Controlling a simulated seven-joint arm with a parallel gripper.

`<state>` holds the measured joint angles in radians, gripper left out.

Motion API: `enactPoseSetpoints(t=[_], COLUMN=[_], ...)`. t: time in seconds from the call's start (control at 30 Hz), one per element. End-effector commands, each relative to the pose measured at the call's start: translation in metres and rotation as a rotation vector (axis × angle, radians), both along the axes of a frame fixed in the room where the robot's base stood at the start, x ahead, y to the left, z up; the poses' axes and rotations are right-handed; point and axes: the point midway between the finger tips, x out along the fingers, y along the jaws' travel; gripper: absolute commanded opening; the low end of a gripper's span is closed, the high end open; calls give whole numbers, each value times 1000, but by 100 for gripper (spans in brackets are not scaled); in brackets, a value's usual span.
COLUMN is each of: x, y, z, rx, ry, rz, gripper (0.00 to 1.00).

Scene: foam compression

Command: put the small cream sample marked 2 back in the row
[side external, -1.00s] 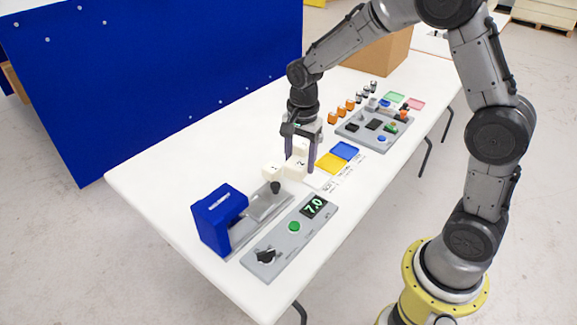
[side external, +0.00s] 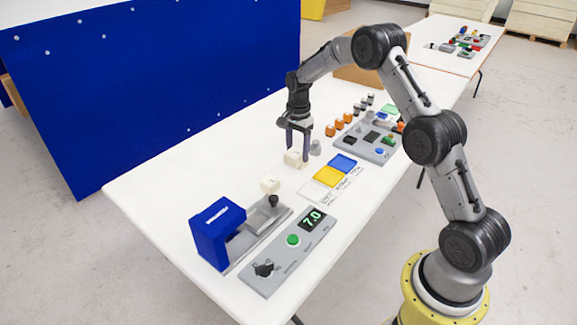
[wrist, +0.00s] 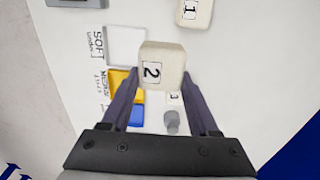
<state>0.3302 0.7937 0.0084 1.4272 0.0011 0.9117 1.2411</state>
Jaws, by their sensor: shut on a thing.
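The small cream sample marked 2 (wrist: 161,68) is between my gripper's fingertips in the wrist view, its number facing the camera. My gripper (wrist: 162,80) is shut on it. In the side view my gripper (side external: 297,152) points down with the cream sample (side external: 291,158) at its tips, low over the white table; whether it touches the table I cannot tell. The cream sample marked 1 (wrist: 195,11) stands apart from it, also in the side view (side external: 270,184). A cream sample marked 3 (wrist: 174,97) is partly hidden behind sample 2.
A grey cylinder (side external: 315,147) stands close to my gripper. White, yellow (side external: 328,176) and blue (side external: 343,163) pads lie in front. The blue press (side external: 218,232) and grey control panel (side external: 288,252), reading 7.0, are nearer the camera. The table behind sample 1 is clear.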

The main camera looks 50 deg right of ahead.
Motion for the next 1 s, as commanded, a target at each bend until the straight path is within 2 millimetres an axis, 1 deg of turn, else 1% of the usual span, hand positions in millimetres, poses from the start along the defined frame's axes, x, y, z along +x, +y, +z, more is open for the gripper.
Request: enactPoseSetpoints(t=[0.03,0.2,0.37,0.6,0.8,1.0], x=[7,28,40,47,47,47], y=[-2,-9,-13,-16,-16,-16], z=[-10,-36,-50,-61,-87,-90], rx=[1,1,0,0,1,0], ry=[4,2,0,1,2,-1], rz=[0,0,0,0,0,0], gripper=[9,9,9,9,9,9])
